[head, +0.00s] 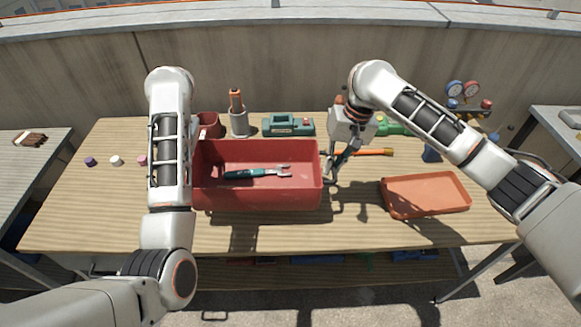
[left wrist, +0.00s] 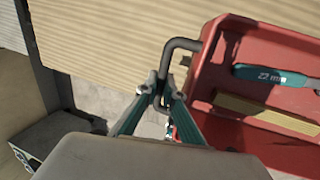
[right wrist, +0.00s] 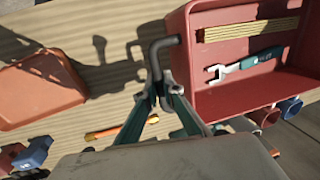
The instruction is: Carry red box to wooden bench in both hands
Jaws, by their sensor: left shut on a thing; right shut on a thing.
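The red box (head: 258,196) is an open tray with a bar handle at each end. It hangs over the wooden bench (head: 350,232), apparently a little above the top, with its shadow on the wood in front. A green-handled wrench (head: 255,173) lies inside; a wooden strip (right wrist: 250,30) shows inside in the wrist views. My right gripper (head: 331,167) is shut on the box's right handle (right wrist: 166,45). My left gripper (left wrist: 164,92) is shut on the left handle (left wrist: 180,44); in the head view my left arm hides it.
An orange tray (head: 428,195) lies right of the box. Behind it stand a red cup (head: 209,125), a grey holder (head: 239,122) and a green case (head: 288,125). An orange-handled tool (head: 374,152) and gauges (head: 462,89) are at the right. Small caps (head: 116,160) lie at left.

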